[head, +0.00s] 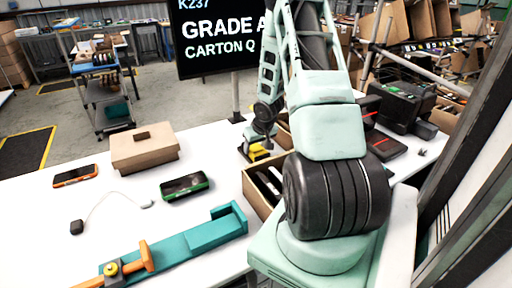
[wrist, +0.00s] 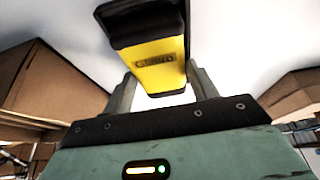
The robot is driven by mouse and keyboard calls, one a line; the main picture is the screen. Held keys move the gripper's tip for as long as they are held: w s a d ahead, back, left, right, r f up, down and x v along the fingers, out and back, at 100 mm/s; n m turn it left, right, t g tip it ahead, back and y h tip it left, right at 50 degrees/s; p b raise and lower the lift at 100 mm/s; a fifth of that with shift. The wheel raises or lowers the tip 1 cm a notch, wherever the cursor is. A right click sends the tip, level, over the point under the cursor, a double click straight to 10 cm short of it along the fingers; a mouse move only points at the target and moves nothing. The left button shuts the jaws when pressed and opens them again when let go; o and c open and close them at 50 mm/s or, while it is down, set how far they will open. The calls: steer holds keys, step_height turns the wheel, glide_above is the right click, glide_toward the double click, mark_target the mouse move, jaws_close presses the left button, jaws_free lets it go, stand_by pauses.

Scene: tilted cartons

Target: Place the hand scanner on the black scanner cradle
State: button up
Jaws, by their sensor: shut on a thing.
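The hand scanner is yellow and black; in the wrist view (wrist: 158,68) its yellow part, with dark lettering, sits between the two fingers of my gripper (wrist: 163,88). My gripper is shut on it. In the head view the yellow scanner (head: 259,153) shows small at the end of my arm, by the far left edge of an open carton (head: 258,196). My arm hides much of what lies behind and to the right. I cannot clearly make out the black scanner cradle; a flat black item with a red line (head: 388,146) lies right of my arm.
The white table holds a closed cardboard box (head: 145,151), an orange-edged phone (head: 75,176), a green-edged device (head: 184,186) and a teal fixture (head: 200,237) with an orange handle. A bulky black machine (head: 403,103) stands at the back right. The table's front left is partly clear.

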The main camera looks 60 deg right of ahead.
steer(key=shift+f, duration=0.1)
steer(key=o, duration=0.9)
